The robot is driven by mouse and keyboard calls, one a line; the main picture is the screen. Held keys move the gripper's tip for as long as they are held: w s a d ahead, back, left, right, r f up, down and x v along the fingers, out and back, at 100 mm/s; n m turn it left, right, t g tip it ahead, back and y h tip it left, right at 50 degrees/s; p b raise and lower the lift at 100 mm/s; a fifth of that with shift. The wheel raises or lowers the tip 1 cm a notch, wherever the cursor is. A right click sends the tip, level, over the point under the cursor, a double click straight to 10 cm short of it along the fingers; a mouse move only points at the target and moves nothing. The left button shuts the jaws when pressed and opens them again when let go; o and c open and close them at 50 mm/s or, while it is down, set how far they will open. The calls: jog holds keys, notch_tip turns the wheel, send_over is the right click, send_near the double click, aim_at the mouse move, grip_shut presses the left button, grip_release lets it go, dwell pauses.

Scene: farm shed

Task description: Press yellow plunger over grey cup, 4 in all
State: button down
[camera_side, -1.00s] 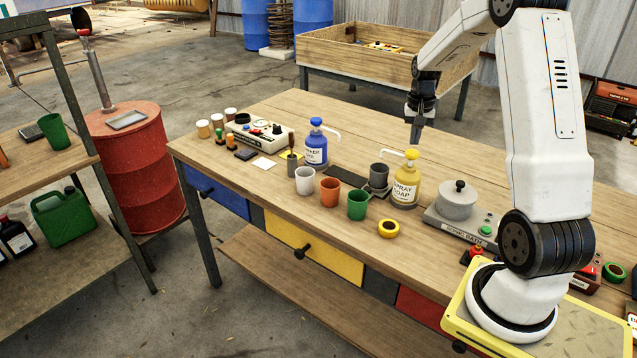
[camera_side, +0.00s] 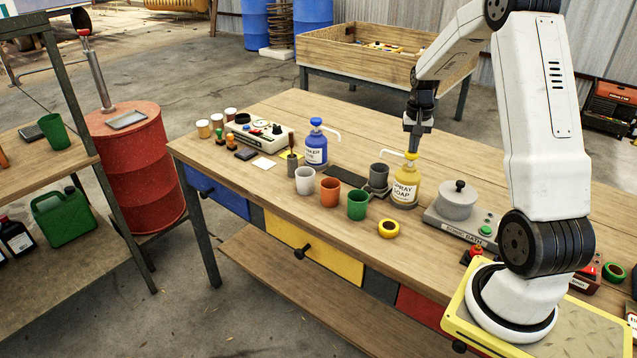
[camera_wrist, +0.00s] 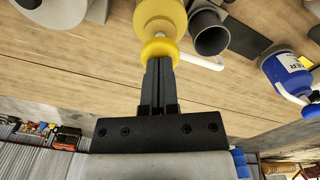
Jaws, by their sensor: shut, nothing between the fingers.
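Whether the plunger is pushed down I cannot tell for sure.
A blue pump bottle (camera_side: 316,147) stands further left. A grey pot (camera_side: 457,200) on a unit is to the right. The bench behind the bottle is clear.

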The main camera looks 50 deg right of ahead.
jog(key=shift+f, duration=1.1)
jog(key=shift+r, duration=2.25)
jog(key=shift+f, duration=2.1)
jog(key=shift+r, duration=2.1)
jog(key=shift+r, duration=0.2)
jog(key=shift+r, duration=2.85)
